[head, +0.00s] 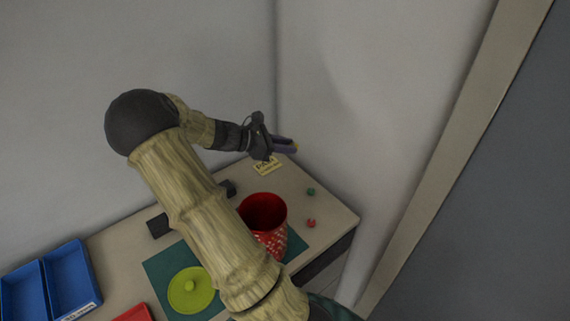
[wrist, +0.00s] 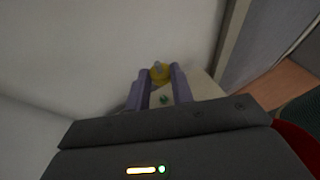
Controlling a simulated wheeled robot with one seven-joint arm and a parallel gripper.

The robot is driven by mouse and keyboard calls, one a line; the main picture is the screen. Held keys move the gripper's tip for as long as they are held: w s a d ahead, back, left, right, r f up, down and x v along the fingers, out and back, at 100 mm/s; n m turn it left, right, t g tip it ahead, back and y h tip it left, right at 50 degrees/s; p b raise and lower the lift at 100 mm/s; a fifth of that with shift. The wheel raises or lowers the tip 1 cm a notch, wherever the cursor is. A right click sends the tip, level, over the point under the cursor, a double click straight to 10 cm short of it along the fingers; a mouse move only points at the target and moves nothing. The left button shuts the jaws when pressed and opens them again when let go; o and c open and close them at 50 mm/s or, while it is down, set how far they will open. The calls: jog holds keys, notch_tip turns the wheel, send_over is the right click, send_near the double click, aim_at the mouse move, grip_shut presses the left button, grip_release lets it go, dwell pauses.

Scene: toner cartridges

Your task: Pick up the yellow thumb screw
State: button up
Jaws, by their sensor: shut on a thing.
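The yellow thumb screw (wrist: 159,73) is between the tips of my gripper's two purple fingers in the wrist view. My gripper (wrist: 159,80) is shut on it. In the head view, my gripper (head: 294,147) is above the far corner of the table, near the walls, and a small bit of yellow shows at its fingertips. The fingers and part of the screw overlap there, so its full shape is hidden.
A red pot (head: 263,209) stands on a green mat (head: 297,243) beside a yellow-green lid (head: 191,290). A green screw (head: 311,191) and a red screw (head: 311,223) lie near the table's right edge. Blue trays (head: 70,279) are at left. Walls rise close behind my gripper.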

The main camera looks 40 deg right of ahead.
jog(key=shift+r, duration=1.2)
